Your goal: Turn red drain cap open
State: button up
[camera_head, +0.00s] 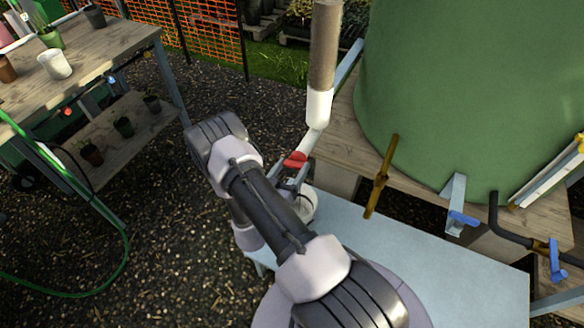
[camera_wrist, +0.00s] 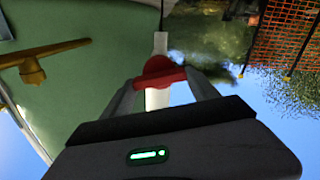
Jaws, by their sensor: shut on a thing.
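The red drain cap (camera_head: 295,159) sits at the lower end of a white angled pipe (camera_head: 319,105) that comes down beside the large green tank (camera_head: 470,90). My gripper (camera_head: 290,172) reaches it from below and is shut on the cap. In the wrist view the red cap (camera_wrist: 159,73) shows between the two fingers of my gripper (camera_wrist: 160,83), with a finger against each side. The white pipe (camera_wrist: 160,45) runs up behind the cap. Most of my fingers are hidden by my arm in the head view.
A pale blue bench (camera_head: 440,255) stands below the tank, with a white container (camera_head: 306,205) near its left end, partly hidden by my arm. A brass tap (camera_head: 380,180) and blue-handled valves (camera_head: 463,219) are to the right. A potting table (camera_head: 110,45) stands left; gravel lies between.

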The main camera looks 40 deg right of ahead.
jog(key=n, duration=0.7)
jog(key=shift+w+f, duration=0.1)
jog(key=n, duration=0.6)
jog(key=shift+f, duration=0.1)
jog(key=shift+n, duration=0.4)
jog(key=o, duration=1.4)
jog(key=shift+c, duration=0.2)
jog(key=shift+a, duration=0.15)
